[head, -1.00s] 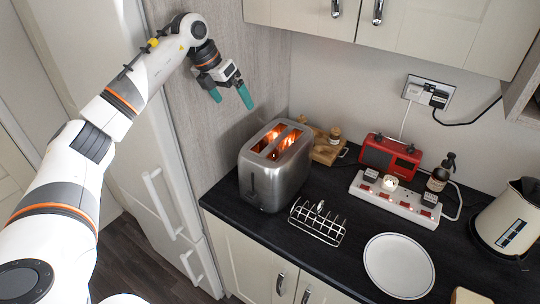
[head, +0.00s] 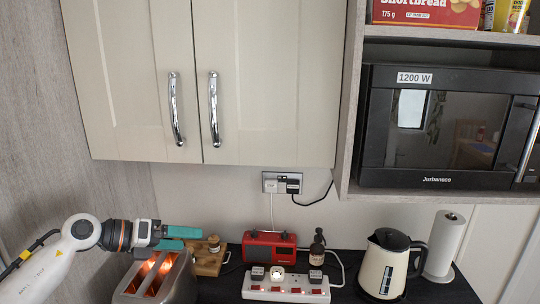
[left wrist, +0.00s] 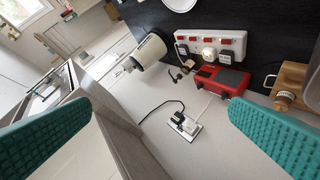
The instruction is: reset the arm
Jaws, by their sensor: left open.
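The silver toaster (head: 182,284) stands at the bottom left of the head view, cut off by the lower edge. Its two slots glow orange. Its lever is out of view. My left gripper (head: 188,238) shows just above the toaster's back edge in the picture, its teal fingers pointing right, with nothing between them. My right gripper is in neither view.
A cream kettle (head: 384,270) and paper roll (head: 443,246) stand to the right. Wall cupboards (head: 265,80) and a microwave (head: 440,125) are above.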

